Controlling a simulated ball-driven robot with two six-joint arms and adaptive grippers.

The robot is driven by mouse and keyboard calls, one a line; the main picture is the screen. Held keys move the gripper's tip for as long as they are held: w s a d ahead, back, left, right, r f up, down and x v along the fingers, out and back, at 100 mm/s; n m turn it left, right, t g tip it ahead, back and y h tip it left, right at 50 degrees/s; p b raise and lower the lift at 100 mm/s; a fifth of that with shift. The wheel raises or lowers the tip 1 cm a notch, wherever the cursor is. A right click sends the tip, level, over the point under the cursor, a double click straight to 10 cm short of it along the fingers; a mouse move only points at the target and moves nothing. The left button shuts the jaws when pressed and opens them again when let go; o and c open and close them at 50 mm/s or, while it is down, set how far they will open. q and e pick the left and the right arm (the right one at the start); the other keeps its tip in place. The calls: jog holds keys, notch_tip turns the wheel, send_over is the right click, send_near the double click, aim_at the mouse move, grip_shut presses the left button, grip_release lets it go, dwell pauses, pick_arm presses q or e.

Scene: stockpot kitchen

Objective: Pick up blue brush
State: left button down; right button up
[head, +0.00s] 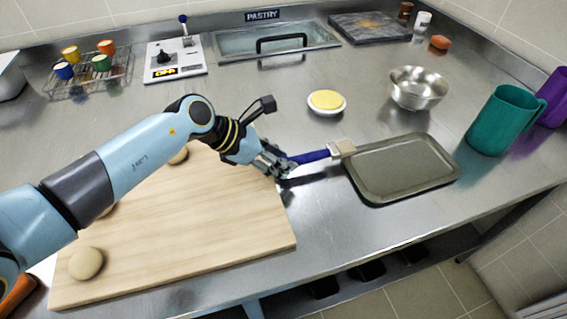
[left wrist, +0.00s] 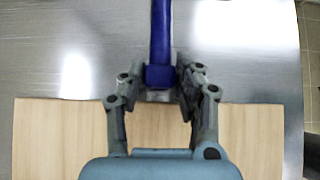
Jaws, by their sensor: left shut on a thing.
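The blue brush (head: 312,156) has a blue handle and a pale bristle head that lies over the left edge of the grey baking tray (head: 401,188) in the head view. My left gripper (head: 277,165) is shut on the end of the brush handle, near the right edge of the wooden board. In the left wrist view, the blue handle (left wrist: 161,45) runs straight up from between the fingers of the left gripper (left wrist: 163,92). The bristle head is out of that view. My right gripper is not in view.
The wooden board (head: 190,235) with several dough balls lies under my left arm.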

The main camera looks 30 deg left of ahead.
pick_arm(q)
notch_tip(320, 180, up, 2)
jog(key=shift+r, duration=0.1)
jog(key=w+d+r+b, duration=0.2)
jog(key=d+r, duration=0.5)
jog(key=d, duration=0.4)
jog(key=shift+d, duration=0.2)
jog(key=shift+w, duration=0.1)
dwell(1.0)
